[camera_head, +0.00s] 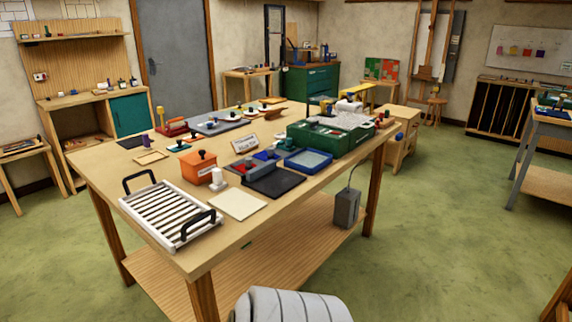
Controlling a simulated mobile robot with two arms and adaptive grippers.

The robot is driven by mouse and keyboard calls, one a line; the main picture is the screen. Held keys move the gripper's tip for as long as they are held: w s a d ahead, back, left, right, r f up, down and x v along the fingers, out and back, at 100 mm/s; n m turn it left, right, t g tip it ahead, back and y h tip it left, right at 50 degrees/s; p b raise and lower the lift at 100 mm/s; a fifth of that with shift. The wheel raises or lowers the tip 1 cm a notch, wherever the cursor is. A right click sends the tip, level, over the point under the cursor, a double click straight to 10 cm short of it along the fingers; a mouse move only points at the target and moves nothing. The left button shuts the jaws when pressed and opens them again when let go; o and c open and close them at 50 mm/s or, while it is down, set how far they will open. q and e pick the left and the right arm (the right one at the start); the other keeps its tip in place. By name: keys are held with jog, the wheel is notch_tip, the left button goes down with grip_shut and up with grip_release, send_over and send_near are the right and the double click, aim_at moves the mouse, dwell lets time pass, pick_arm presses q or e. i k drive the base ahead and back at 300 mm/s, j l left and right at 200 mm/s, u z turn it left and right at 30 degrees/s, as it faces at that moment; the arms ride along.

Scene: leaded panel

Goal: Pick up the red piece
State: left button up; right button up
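Several red things show in the head view, and I cannot tell for sure which is the red piece. A small red piece (248,163) lies near the middle of the wooden workbench (100,175), beside a blue part (267,155) and a dark grey slab (273,183). Neither of my grippers is in view.
A slatted white rack (170,212) with black handles stands at the bench's front left corner. An orange box (198,167), cream sheet (238,203), blue tray (308,160) and green machine (330,135) crowd the top. Green floor (450,240) is open on the right.

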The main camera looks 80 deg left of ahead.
aim_at(243, 166)
jog(key=u, duration=3.05)
